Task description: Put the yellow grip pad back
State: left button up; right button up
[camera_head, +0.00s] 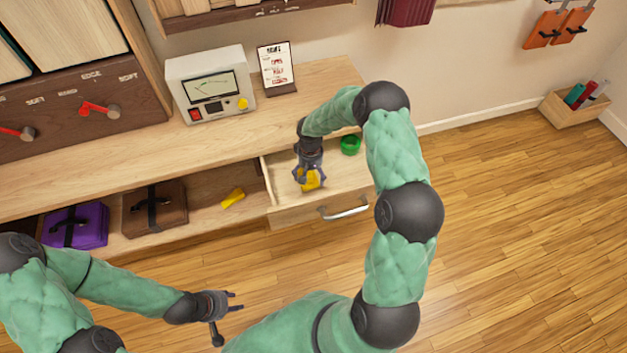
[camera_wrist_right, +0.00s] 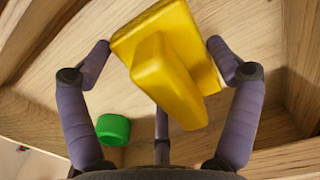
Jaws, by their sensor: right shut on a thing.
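My right gripper (camera_head: 309,172) is shut on a yellow block with a raised ridge, which looks like the yellow grip pad (camera_wrist_right: 165,62). The wrist view shows the fingers on either side of its flat base. The gripper holds it over the open drawer (camera_head: 290,215); I cannot tell whether it touches the drawer floor. A green round piece (camera_head: 350,144) is in the drawer and also shows in the right wrist view (camera_wrist_right: 113,129). Another yellow piece (camera_head: 233,197) lies on the open shelf left of the drawer. My left gripper (camera_head: 236,301) is open and empty, low in front of the bench.
A brown case (camera_head: 154,208) and a purple case (camera_head: 76,226) stand on the shelf. A meter box (camera_head: 211,85) and a small sign (camera_head: 276,68) stand on the bench top. The drawer's handle (camera_head: 343,209) sticks out in front.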

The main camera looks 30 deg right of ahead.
aim_at(314, 173)
jog(key=shift+d+f, duration=0.3)
jog(key=shift+d+f+b, duration=0.15)
jog(key=shift+f+b, duration=0.3)
jog(key=shift+f, duration=0.5)
jog(key=shift+d+f+b, duration=0.15)
jog(key=shift+f+b, duration=0.3)
jog(key=shift+f, duration=0.45)
jog(key=shift+f, duration=0.15)
jog(key=o, duration=0.9)
jog(key=shift+o, duration=0.2)
jog(key=shift+r, duration=0.3)
notch_tip(314, 173, up, 12)
jog(key=p, duration=0.4)
jog(key=shift+f, duration=0.15)
